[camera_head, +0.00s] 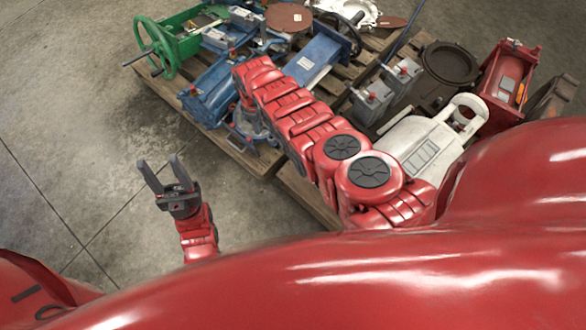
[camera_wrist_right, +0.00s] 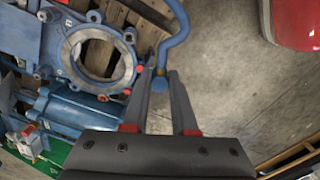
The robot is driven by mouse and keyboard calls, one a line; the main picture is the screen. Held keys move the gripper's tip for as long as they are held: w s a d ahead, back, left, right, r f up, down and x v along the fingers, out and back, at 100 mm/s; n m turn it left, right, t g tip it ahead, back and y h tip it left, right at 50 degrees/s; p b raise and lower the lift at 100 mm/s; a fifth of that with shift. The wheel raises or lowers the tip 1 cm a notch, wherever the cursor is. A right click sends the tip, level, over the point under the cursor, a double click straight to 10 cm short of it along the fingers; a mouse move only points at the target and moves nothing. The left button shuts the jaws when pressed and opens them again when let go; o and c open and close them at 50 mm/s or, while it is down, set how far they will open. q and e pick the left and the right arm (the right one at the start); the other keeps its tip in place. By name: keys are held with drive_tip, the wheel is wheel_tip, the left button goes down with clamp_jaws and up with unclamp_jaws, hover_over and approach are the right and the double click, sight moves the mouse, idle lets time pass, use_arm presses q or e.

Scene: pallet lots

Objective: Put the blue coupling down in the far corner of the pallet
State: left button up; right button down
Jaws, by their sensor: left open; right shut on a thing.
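My right gripper (camera_wrist_right: 161,76) is shut on a bent blue piece, which I take to be the blue coupling (camera_wrist_right: 180,28). In the right wrist view its blue rounded end sits between the fingertips, and its curved part runs up past the top edge. A blue ring-shaped casting (camera_wrist_right: 126,66) lies just left of the fingers; I cannot tell whether it touches the held piece. In the head view my right arm reaches over the pallet (camera_head: 262,163) and hides its gripper. My left gripper (camera_head: 158,163) is open and empty, over bare floor left of the pallet.
The pallet is crowded with a green valve body with a handwheel (camera_head: 160,48), a blue motor-like part (camera_head: 207,92), a blue column (camera_head: 318,57) and grey boxes (camera_head: 372,100). A dark round casting (camera_head: 450,65) and a red housing (camera_head: 505,75) stand right. Floor left is clear.

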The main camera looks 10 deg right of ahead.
drive_tip(key=shift+f, duration=0.4)
drive_tip(key=shift+s+a+f+b, duration=0.1)
drive_tip(key=shift+f+b, duration=0.05)
drive_tip(key=shift+b, duration=0.2)
drive_tip(key=shift+a+f, duration=0.1)
drive_tip(key=shift+f, duration=0.1)
drive_tip(key=shift+s+a+f+n, duration=0.15)
drive_tip(key=shift+s+n, duration=0.15)
drive_tip(key=shift+s+r+b, duration=0.2)
drive_tip(key=shift+s+b, duration=0.1)
drive_tip(key=shift+w+f, duration=0.35)
drive_tip(key=shift+w, duration=0.1)
drive_tip(key=shift+d+f, duration=0.1)
drive_tip(key=shift+d, duration=0.15)
drive_tip(key=shift+w+a+b, duration=0.15)
drive_tip(key=shift+w+b, duration=0.3)
drive_tip(key=shift+w, duration=0.25)
